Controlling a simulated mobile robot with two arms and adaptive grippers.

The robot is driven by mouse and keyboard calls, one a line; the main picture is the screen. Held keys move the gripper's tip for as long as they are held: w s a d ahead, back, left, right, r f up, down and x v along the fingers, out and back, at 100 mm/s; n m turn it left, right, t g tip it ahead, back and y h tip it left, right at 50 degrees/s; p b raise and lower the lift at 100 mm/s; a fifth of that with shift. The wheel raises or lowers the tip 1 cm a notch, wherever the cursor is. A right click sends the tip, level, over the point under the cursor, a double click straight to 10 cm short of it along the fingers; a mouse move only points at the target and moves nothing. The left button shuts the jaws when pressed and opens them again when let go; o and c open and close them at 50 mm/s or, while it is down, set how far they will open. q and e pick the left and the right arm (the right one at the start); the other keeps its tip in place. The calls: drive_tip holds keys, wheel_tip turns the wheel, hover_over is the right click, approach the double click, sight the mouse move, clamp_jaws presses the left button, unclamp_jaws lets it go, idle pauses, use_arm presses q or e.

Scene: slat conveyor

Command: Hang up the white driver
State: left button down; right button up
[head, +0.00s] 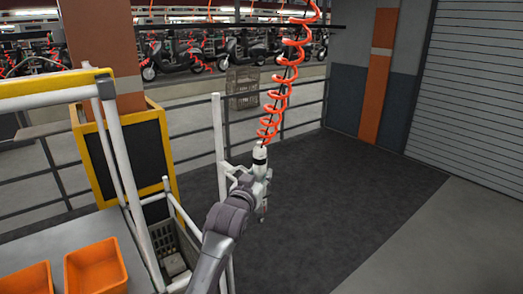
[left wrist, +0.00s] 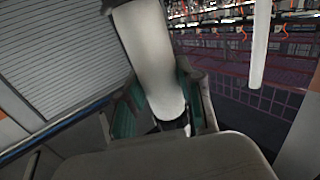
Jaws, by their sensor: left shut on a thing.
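The white driver (head: 263,172) hangs upright at the lower end of an orange coiled hose (head: 283,90) in the head view. My left gripper (head: 250,184) is shut on it from the near left side, and my arm partly covers it. In the left wrist view the driver's white body (left wrist: 152,55) stands tilted between the two fingers (left wrist: 165,105). A white upright post (head: 218,130) is just left of the driver, with a white bracket near its level. I cannot tell whether the driver touches the bracket. My right gripper is not in view.
A white and yellow frame (head: 118,150) and a table with orange bins (head: 96,268) are at the left. A grey crate (head: 178,262) sits low beside the arm. Dark railings (head: 305,110) run behind. The dark floor mat (head: 350,190) at the right is clear.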

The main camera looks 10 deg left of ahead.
use_arm(q)
drive_tip(key=w+r, duration=0.2)
drive_tip(key=r, duration=0.1)
drive_tip(key=shift+w+r, duration=0.2)
drive_tip(key=shift+w, duration=0.15)
drive_tip(key=shift+w+a, duration=0.1)
drive_tip(key=shift+w, duration=0.05)
drive_tip(key=shift+w+a+f+b, duration=0.3)
drive_tip(key=shift+a+b, duration=0.15)
drive_tip(key=shift+a, duration=0.1)
drive_tip(key=w+a+b, duration=0.4)
drive_tip(key=w+a, duration=0.3)
drive_tip(key=a, duration=0.2)
drive_tip(key=shift+f, duration=0.45)
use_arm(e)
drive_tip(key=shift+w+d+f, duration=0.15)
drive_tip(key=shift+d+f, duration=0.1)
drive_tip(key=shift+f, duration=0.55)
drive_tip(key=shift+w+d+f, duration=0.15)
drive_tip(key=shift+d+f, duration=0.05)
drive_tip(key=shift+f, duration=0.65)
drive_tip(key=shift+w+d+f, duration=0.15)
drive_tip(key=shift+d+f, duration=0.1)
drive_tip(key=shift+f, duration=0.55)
use_arm(q)
drive_tip(key=shift+s, duration=0.15)
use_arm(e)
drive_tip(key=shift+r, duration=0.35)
